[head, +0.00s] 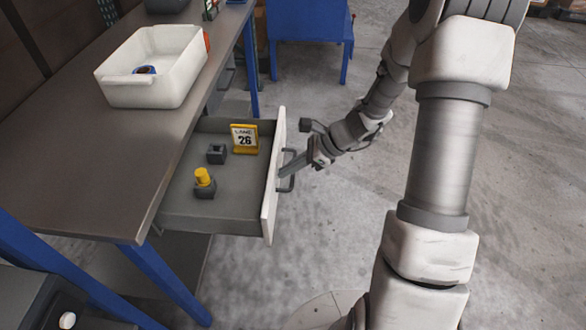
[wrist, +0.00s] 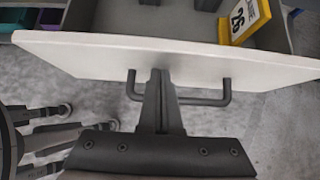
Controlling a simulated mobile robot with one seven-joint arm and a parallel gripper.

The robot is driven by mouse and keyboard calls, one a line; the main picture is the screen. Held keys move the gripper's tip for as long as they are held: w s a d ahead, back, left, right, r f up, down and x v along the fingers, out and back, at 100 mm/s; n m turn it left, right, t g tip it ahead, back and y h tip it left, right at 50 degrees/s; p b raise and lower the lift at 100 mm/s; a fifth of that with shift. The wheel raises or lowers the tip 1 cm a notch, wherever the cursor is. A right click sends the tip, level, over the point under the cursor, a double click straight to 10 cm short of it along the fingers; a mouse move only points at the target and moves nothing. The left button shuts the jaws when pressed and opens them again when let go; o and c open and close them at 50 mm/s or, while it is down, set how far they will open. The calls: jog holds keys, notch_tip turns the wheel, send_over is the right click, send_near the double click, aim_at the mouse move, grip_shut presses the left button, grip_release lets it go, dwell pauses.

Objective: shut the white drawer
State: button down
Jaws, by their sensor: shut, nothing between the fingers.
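The white drawer (head: 272,185) stands pulled out from under the grey table, its white front facing right with a dark bar handle (head: 290,170). My gripper (head: 283,174) is at the handle in the head view, with its fingers together. In the wrist view, the gripper (wrist: 158,78) points at the drawer front (wrist: 90,58), its fingers crossing the handle (wrist: 225,92). Whether the fingertips touch the front cannot be told. Inside the drawer are a yellow sign (head: 245,138) reading 26, a small dark block (head: 216,154) and a dark block with a yellow top (head: 204,183).
The grey table (head: 90,150) on blue legs runs along the left. A white bin (head: 170,90) holding a blue round thing stands on it. A blue stand (head: 308,25) is at the back. The concrete floor right of the drawer is clear except for my arm.

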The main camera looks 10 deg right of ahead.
jog(key=w+a, duration=0.2)
jog(key=a, duration=0.6)
jog(key=w+a+p, duration=0.1)
jog(key=w+a, duration=0.2)
jog(key=a, duration=0.5)
jog(key=w+a, duration=0.3)
jog(key=a, duration=0.6)
jog(key=shift+p, duration=0.4)
jog(key=shift+w+r, duration=0.1)
jog(key=shift+a+r, duration=0.1)
jog(key=shift+a, duration=0.15)
jog(key=shift+d, duration=0.1)
